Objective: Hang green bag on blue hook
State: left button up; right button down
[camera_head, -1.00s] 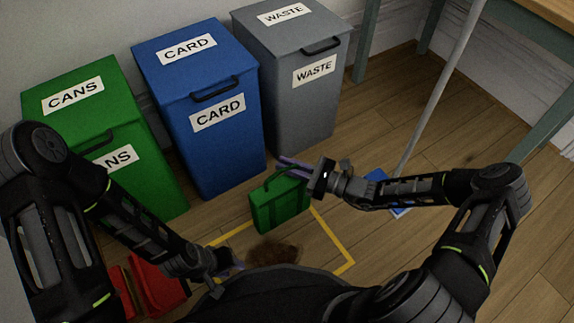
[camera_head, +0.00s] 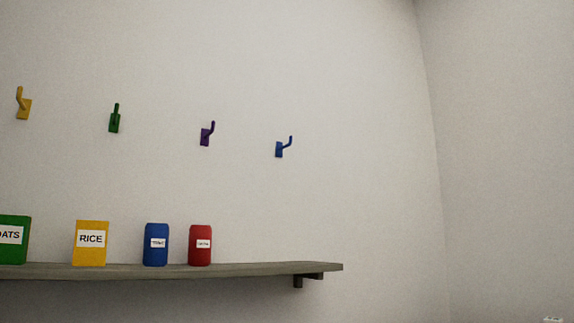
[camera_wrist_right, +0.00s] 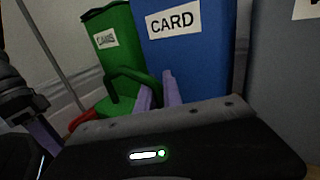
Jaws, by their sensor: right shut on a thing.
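In the head view the blue hook (camera_head: 281,148) is on the white wall, the rightmost of the row of hooks, with its prong rising to the right. In the right wrist view my right gripper (camera_wrist_right: 160,88) has its purple fingers shut on the dark handle of the green bag (camera_wrist_right: 118,106). The bag's body is partly hidden behind my wrist. A purple finger, apparently of my left gripper (camera_wrist_right: 43,133), shows at the left edge; its opening cannot be seen. Neither gripper is in the head view.
Purple (camera_head: 206,135), green (camera_head: 114,120) and yellow (camera_head: 24,106) hooks are left of the blue one. A shelf (camera_head: 250,269) with several containers runs below. The green bin (camera_wrist_right: 116,34) and blue bin (camera_wrist_right: 200,62) stand behind the bag.

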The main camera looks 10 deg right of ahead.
jog(key=s+d+r, duration=0.2)
jog(key=d+r, duration=0.2)
jog(key=r, duration=0.6)
jog(key=s+d+r, duration=0.2)
jog(key=d+r, duration=0.3)
jog(key=r, duration=0.6)
jog(key=shift+s, duration=0.35)
jog(key=shift+a, duration=0.1)
